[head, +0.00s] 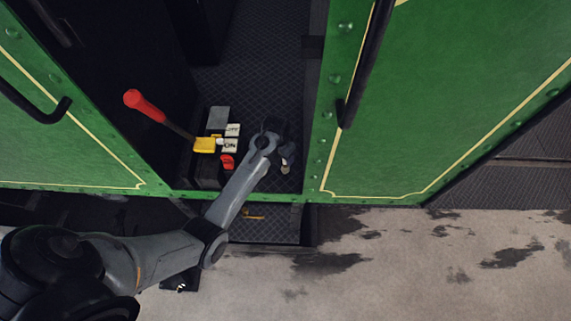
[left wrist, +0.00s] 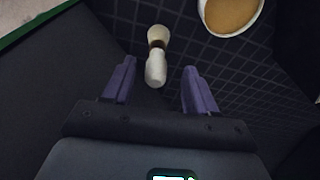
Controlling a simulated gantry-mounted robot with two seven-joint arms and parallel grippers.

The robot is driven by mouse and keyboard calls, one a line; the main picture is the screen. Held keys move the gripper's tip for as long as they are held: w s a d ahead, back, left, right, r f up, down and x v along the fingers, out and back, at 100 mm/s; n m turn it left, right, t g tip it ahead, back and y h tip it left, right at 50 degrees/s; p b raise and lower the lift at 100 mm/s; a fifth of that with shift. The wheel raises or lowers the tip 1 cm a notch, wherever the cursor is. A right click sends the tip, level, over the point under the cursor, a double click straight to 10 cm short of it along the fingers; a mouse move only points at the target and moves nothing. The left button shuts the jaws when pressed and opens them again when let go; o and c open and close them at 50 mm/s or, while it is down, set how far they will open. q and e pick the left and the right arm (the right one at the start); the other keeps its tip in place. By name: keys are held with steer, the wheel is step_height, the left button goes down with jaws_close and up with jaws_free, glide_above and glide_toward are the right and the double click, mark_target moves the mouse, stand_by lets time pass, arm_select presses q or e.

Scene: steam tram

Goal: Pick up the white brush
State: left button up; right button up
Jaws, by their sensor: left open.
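The white brush (left wrist: 156,68) lies on the dark grid-patterned floor in the left wrist view, with a pale head, a brown band and a rounded white end. My left gripper (left wrist: 159,75) is open, with its two purple fingers on either side of the brush's near end and not closed on it. In the head view my left arm reaches through the green doorway, and its wrist (head: 268,140) hides most of the gripper and the brush there. My right gripper is not in view.
A round white-rimmed container (left wrist: 262,10) with tan contents sits right of the brush. A lever with a red handle (head: 133,98) and a yellow block (head: 204,145) with ON/OFF labels stand left of my arm. Green panels (head: 440,100) flank the doorway.

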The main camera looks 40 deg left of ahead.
mark_target(285, 163)
arm_select(q)
steer(key=shift+w+d+f, duration=0.1)
steer(key=shift+w+f, duration=0.05)
steer(key=shift+f, duration=0.75)
steer(key=shift+w+d+f, duration=0.1)
steer(key=shift+w+f, duration=0.1)
steer(key=shift+f, duration=0.7)
steer(key=shift+w+f, duration=0.15)
steer(key=shift+f, duration=0.75)
jaws_close()
